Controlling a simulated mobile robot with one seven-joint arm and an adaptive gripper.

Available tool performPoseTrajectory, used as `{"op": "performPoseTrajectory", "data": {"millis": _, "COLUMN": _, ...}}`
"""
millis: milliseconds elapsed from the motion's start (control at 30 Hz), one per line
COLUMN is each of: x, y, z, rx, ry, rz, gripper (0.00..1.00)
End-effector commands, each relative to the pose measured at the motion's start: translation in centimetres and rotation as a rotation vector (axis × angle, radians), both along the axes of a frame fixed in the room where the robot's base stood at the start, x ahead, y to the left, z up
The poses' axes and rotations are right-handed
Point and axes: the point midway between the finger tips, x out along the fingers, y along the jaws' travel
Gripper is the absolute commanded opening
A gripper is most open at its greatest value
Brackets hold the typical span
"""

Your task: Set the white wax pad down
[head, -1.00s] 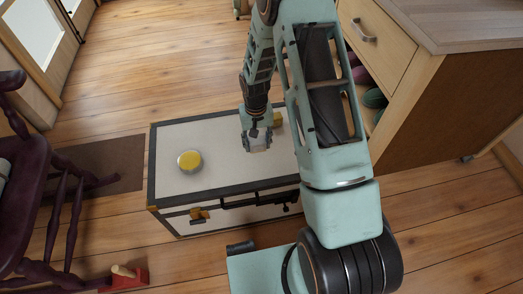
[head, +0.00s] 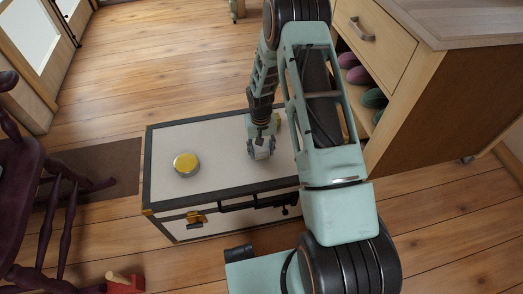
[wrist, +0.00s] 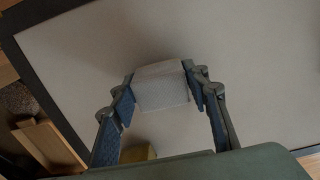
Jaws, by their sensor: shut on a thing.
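The white wax pad (wrist: 162,86) is a pale block between my fingertips in the wrist view. My gripper (head: 262,152) is shut on it, pointing down over the right part of the pale trunk lid (head: 215,182). The gripper also shows in the wrist view (wrist: 165,76), with a finger on each side of the pad. The lid fills the background there. I cannot tell whether the pad touches the lid. In the head view the pad is hard to make out from the gripper.
A round tin with a yellow top (head: 186,164) stands on the lid's left part. A small yellow thing (head: 278,118) is behind my gripper, partly hidden. A dark purple chair (head: 30,200) is at left, a wooden cabinet (head: 440,110) at right. The lid's middle is clear.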

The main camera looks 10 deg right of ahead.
Motion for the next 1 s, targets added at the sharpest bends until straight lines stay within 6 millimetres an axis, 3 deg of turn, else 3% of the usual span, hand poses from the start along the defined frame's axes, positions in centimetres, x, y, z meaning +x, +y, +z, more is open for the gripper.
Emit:
{"op": "performPoseTrajectory", "data": {"millis": 67, "x": 0.0, "y": 0.0, "z": -0.4, "rx": 0.0, "ry": 0.0, "rz": 0.0, "gripper": 0.2}}
{"op": "performPoseTrajectory", "data": {"millis": 100, "x": 0.0, "y": 0.0, "z": -0.3, "rx": 0.0, "ry": 0.0, "rz": 0.0, "gripper": 0.46}}
{"op": "performPoseTrajectory", "data": {"millis": 233, "x": 0.0, "y": 0.0, "z": -0.3, "rx": 0.0, "ry": 0.0, "rz": 0.0, "gripper": 0.6}}
{"op": "performPoseTrajectory", "data": {"millis": 633, "x": 0.0, "y": 0.0, "z": 0.6, "rx": 0.0, "ry": -0.001, "rz": 0.0, "gripper": 0.6}}
{"op": "performPoseTrajectory", "data": {"millis": 1000, "x": 0.1, "y": 0.1, "z": 8.3, "rx": 0.0, "ry": -0.003, "rz": 0.0, "gripper": 0.6}}
